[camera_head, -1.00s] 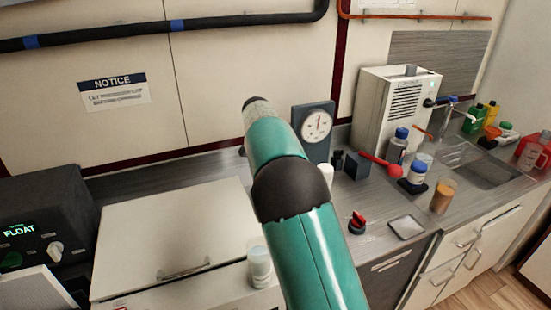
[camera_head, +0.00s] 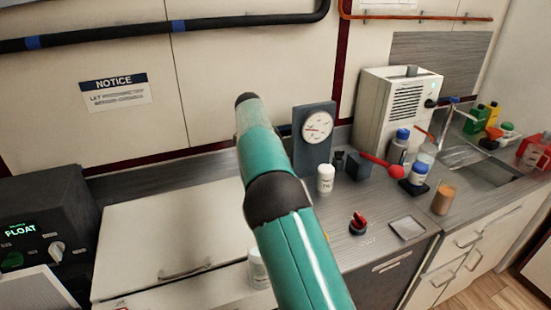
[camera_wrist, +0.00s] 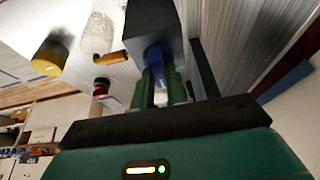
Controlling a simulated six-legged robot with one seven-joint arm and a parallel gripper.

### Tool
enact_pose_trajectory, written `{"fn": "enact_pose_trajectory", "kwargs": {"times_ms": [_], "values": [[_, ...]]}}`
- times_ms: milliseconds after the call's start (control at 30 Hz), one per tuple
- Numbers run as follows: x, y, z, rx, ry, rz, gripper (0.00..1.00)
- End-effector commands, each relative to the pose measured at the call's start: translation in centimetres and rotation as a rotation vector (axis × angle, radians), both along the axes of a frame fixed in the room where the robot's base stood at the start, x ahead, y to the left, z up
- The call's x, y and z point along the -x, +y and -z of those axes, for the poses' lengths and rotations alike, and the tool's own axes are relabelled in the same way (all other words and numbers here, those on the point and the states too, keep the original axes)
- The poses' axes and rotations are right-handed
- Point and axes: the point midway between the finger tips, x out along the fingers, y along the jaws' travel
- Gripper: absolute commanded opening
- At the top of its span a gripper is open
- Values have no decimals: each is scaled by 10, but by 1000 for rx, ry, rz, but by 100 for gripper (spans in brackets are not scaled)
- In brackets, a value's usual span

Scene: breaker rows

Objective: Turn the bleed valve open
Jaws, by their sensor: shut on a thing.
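My gripper (camera_wrist: 165,92) shows in the wrist view with its green fingers shut on a blue valve handle (camera_wrist: 156,54). The handle sits against a dark grey block (camera_wrist: 152,22), which looks like the gauge housing; I take it for the bleed valve. Much of the handle is hidden between the fingers. In the head view the gauge housing (camera_head: 326,158) stands upright on the counter, with a white dial (camera_head: 317,127) whose needle points left. My arm hides the gripper and handle there.
A white machine (camera_head: 399,108) stands behind.

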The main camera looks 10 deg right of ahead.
Motion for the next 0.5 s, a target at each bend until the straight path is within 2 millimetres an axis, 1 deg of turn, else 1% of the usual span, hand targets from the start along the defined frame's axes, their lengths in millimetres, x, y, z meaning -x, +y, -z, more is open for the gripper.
{"fn": "enact_pose_trajectory", "kwargs": {"times_ms": [300, 333, 400, 433, 500], "values": [[0, 0, 1, -2, 1, 3, 0], [0, 0, 1, -2, 1, 3, 20], [0, 0, 1, -1, 1, 1, 34], [0, 0, 1, -1, 1, 1, 36], [0, 0, 0, -1, 1, 1, 36]]}}
